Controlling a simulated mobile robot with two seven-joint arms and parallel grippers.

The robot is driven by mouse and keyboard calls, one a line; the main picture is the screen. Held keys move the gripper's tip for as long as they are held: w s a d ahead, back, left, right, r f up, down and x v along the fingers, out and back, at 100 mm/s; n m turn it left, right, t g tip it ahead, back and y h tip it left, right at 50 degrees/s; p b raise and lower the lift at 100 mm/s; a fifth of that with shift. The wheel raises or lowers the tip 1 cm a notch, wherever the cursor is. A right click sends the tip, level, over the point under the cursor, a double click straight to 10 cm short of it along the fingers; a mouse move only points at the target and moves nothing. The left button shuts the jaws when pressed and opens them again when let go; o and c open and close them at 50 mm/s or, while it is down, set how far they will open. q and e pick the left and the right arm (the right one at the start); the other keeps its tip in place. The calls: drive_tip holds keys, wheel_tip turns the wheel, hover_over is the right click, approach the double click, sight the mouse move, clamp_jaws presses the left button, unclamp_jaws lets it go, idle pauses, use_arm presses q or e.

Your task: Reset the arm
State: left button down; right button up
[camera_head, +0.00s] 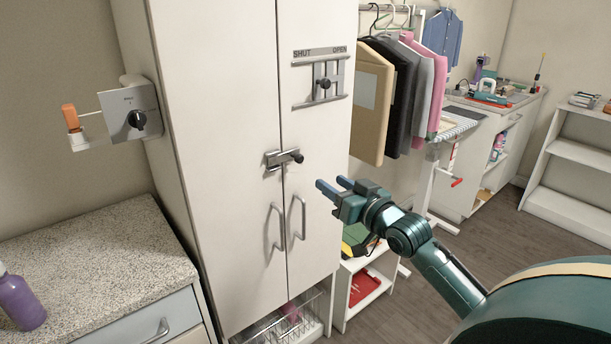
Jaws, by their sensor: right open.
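My right arm (447,277) comes in from the lower right. My right gripper (333,189) is open and empty, with its two blue fingers pointing left toward the tall white cabinet. It appears in front of the cabinet's right door, to the right of the latch and the door handles, and shows no contact with them. My left gripper is not in view.
The tall white cabinet (222,130) has a bolt latch (284,159), two handles and a SHUT/OPEN slider plate (322,84). A speckled counter (90,262) with a purple bottle (20,300) is at left. A clothes rack and white shelf (565,185) stand at right; wooden floor lies between.

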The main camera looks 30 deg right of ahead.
drive_tip(key=s+a+f+n+g, duration=0.1)
drive_tip(key=s+a+f, duration=0.15)
drive_tip(key=f, duration=0.35)
drive_tip(key=s+a+f+g+y, duration=0.1)
drive_tip(key=s+a+f, duration=0.1)
drive_tip(key=a+f, duration=0.25)
drive_tip(key=s+a+f+n+g, duration=0.1)
drive_tip(key=s+a+f+g, duration=0.15)
drive_tip(key=f, duration=0.35)
drive_tip(key=s+a+f+n+g+y, duration=0.1)
drive_tip(key=s+a+f, duration=0.4)
drive_tip(key=s+a, duration=0.2)
drive_tip(key=s+a+f+n+g+y, duration=0.1)
drive_tip(key=s+a+f+g, duration=0.1)
drive_tip(key=s+a+f, duration=0.4)
drive_tip(key=s+a, duration=0.1)
drive_tip(key=a, duration=0.2)
drive_tip(key=shift+a+n+p, duration=0.3)
drive_tip(key=shift+a, duration=0.05)
drive_tip(key=shift+f, duration=0.1)
